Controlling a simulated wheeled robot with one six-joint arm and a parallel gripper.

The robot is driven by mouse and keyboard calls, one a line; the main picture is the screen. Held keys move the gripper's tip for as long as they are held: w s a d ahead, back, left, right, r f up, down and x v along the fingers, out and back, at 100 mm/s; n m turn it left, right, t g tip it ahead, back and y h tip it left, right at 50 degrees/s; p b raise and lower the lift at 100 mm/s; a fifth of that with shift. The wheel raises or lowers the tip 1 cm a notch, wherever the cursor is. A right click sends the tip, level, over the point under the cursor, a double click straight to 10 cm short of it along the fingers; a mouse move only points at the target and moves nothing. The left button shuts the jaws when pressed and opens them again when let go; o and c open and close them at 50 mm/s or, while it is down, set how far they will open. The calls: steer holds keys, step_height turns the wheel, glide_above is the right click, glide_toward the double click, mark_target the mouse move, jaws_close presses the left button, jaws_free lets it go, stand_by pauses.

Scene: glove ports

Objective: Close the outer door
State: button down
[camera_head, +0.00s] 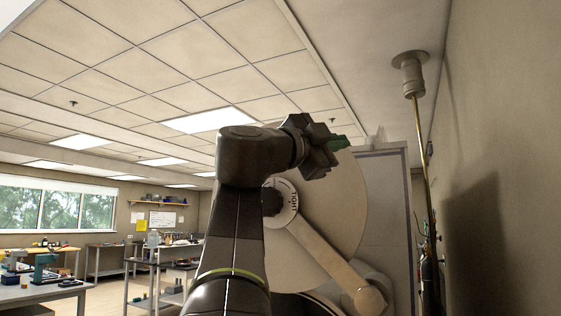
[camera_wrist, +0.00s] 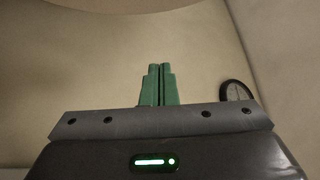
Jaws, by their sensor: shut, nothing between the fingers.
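A large round pale door (camera_head: 338,222) stands in front of me in the head view, partly hidden by my arm. A dark knob with a pale ring marked with lettering (camera_head: 287,215) sits at its middle. A pale bar (camera_head: 325,252) runs from there down to a rounded pivot at lower right. I cannot tell how far the door stands open. My gripper (camera_head: 341,142) is at the door's upper edge in this view; contact cannot be told. In the wrist view its green fingers (camera_wrist: 160,84) are together with nothing between them.
A pale cabinet panel (camera_head: 388,205) stands behind the door. A wall (camera_head: 505,170) and a thin vertical pipe (camera_head: 423,160) are close on the right. Workbenches (camera_head: 40,290) stand at left, with floor between. A round dark-rimmed dial (camera_wrist: 236,92) shows in the wrist view.

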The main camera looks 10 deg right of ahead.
mark_target(294, 179)
steer(key=p+x, duration=0.4)
steer(key=x, duration=0.5)
steer(key=w+a+f, duration=0.1)
steer(key=w+a+f+p, duration=0.1)
steer(key=shift+w+a, duration=0.2)
steer(key=shift+w, duration=0.1)
